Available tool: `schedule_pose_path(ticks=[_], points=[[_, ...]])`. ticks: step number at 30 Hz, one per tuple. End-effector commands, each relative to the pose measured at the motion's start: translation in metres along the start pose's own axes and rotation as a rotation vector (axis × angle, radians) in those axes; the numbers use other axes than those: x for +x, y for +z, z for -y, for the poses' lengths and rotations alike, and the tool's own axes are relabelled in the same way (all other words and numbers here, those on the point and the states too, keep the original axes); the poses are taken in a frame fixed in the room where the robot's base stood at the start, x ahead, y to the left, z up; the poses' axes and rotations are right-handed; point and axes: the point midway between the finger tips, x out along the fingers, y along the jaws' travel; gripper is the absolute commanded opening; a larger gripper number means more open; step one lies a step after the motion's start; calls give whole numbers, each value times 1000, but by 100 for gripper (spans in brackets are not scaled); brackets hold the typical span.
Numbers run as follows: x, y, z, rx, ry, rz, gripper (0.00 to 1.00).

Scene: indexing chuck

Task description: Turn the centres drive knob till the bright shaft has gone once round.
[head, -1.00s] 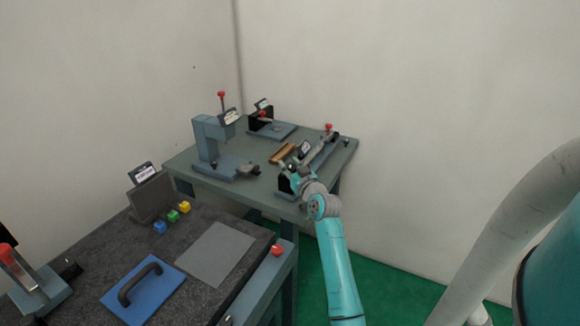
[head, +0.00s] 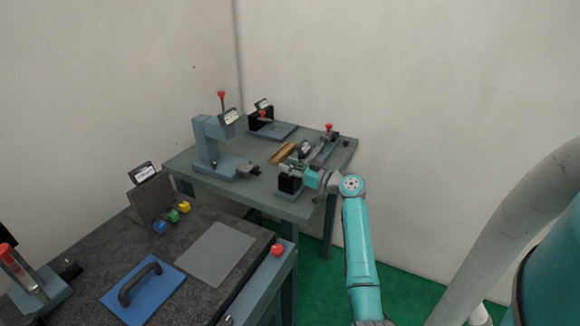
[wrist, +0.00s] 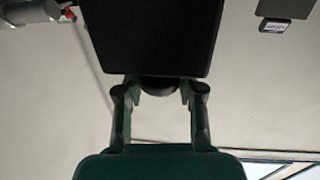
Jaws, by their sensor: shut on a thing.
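The centres device stands at the near right of the green-grey table, with a black block (head: 290,184) at its near end. In the wrist view the block (wrist: 158,35) fills the upper middle. The small dark drive knob (wrist: 158,86) sticks out from its lower edge, partly hidden. My gripper (wrist: 158,94) has one finger on each side of the knob and is shut on it. In the head view my gripper (head: 296,165) is at the top of the black block, and the knob is hidden there. I cannot clearly tell the bright shaft's angle.
A grey press (head: 207,145) stands to the left and another fixture (head: 272,128) behind. A brown block (head: 283,153) lies between. A dark bench with a blue plate (head: 145,290) is at the near left.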

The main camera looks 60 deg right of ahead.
Motion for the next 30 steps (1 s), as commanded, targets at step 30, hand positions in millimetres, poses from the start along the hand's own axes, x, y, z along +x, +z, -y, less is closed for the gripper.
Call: schedule_pose_path(ticks=[30], points=[[1, 0, 0, 4, -794, 1, 3]])
